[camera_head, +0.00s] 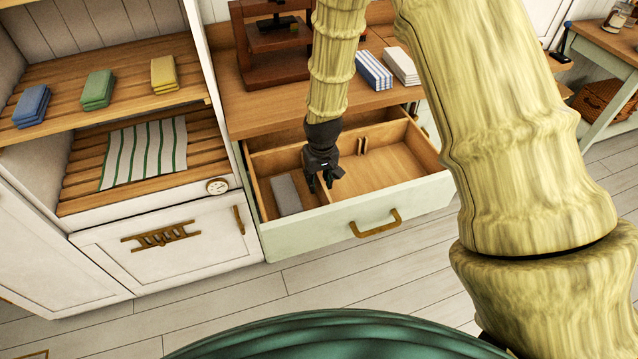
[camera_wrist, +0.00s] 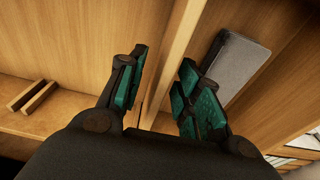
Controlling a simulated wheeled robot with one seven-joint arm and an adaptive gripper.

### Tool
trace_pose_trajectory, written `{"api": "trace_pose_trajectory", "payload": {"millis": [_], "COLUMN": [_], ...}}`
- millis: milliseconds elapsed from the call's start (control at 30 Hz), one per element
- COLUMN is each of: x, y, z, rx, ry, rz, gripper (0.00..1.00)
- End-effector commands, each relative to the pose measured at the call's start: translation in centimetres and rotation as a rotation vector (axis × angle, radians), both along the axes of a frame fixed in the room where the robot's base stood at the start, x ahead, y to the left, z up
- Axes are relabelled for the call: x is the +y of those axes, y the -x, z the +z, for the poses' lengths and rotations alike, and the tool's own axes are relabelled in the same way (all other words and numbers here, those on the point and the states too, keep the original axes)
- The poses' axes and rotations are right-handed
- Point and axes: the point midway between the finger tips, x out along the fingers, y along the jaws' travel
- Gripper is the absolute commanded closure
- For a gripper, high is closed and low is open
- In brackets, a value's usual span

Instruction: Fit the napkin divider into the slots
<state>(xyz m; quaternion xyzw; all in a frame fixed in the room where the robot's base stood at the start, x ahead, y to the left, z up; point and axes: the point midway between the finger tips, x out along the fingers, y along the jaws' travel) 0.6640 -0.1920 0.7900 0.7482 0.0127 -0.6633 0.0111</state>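A thin upright wooden board, which looks like the napkin divider, runs between my fingers in the wrist view (camera_wrist: 184,40). My gripper (camera_head: 323,186) is low inside the open drawer in the head view and hides most of the board there. In the wrist view my gripper (camera_wrist: 163,75) is open, its teal-padded fingers on either side of the board, with a gap on the left; contact on the right is unclear. Two small wooden rails forming a slot (camera_head: 361,146) stand on the inner wall right of my gripper; they also show in the wrist view (camera_wrist: 33,96). Any matching front slot is hidden.
The drawer (camera_head: 345,212) is pulled out. A flat grey piece (camera_head: 286,194) lies in its left part; the right part is bare. Striped napkins (camera_head: 374,71) and white napkins (camera_head: 401,66) lie on the counter behind. Shelves with folded cloths stand at left.

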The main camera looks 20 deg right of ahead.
Motion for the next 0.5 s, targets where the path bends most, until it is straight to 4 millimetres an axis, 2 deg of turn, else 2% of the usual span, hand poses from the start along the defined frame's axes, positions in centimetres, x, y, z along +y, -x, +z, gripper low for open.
{"api": "trace_pose_trajectory", "payload": {"millis": [200, 500], "x": [0.0, 0.0], "y": [-0.2, -0.3], "z": [-1.8, -2.2], "rx": [0.0, -0.001], "ry": [0.0, 0.0], "rz": [0.0, 0.001], "gripper": [0.66, 0.66]}}
